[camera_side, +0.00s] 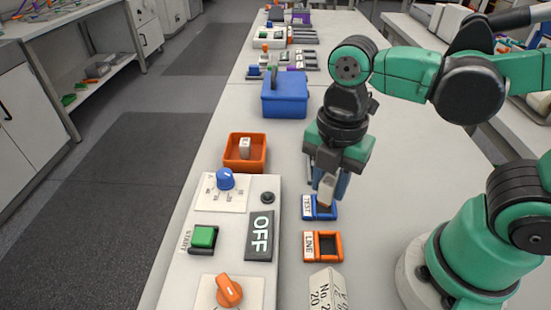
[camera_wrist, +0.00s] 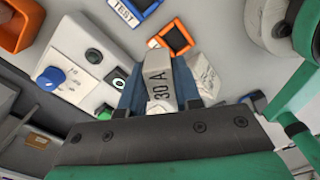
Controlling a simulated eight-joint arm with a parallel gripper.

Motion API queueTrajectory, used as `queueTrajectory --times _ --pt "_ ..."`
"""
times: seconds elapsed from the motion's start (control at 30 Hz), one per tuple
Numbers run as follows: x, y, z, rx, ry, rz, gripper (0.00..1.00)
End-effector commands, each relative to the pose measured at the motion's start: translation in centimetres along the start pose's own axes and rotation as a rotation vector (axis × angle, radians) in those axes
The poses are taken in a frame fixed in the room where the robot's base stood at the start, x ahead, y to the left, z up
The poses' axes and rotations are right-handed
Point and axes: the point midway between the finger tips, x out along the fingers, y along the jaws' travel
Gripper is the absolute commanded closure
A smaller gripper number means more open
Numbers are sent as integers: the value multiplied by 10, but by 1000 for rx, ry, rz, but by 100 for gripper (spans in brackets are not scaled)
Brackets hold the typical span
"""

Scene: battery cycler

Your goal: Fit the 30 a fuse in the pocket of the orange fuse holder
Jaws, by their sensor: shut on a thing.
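My gripper (camera_side: 328,185) is shut on the 30 A fuse, a pale block (camera_side: 326,189) held above the bench. In the wrist view, the fuse (camera_wrist: 159,82) shows its "30 A" marking between the blue fingers (camera_wrist: 160,98). The orange fuse holder (camera_side: 340,246), labelled LINE, lies on the bench with a dark, empty-looking pocket. In the wrist view, the orange holder (camera_wrist: 188,46) is just beyond the fuse's end, partly covered by it. In the side view, my gripper overlaps the blue holder (camera_side: 333,213), labelled TEST, and hides part of it.
The cycler panel (camera_side: 235,262) with knobs, a green button and an OFF sign stands left of the holders. An orange bin (camera_side: 231,162) holds a pale block. A blue box (camera_side: 284,105) stands farther back. A pale printed block (camera_side: 327,290) is in front.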

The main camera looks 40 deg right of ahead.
Motion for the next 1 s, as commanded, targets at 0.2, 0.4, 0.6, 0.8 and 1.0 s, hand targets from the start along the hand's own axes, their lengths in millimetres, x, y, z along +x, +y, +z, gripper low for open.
queueTrajectory --times 0.2,0.4,0.6,0.8,1.0 --pt "17 -18 -12 -409 0 0 100" --pt "24 -22 -15 -522 0 0 100" --pt "39 -21 -15 -523 0 1 100" --pt "61 -20 -15 -521 0 2 100" --pt "78 -21 -15 -520 0 2 100"
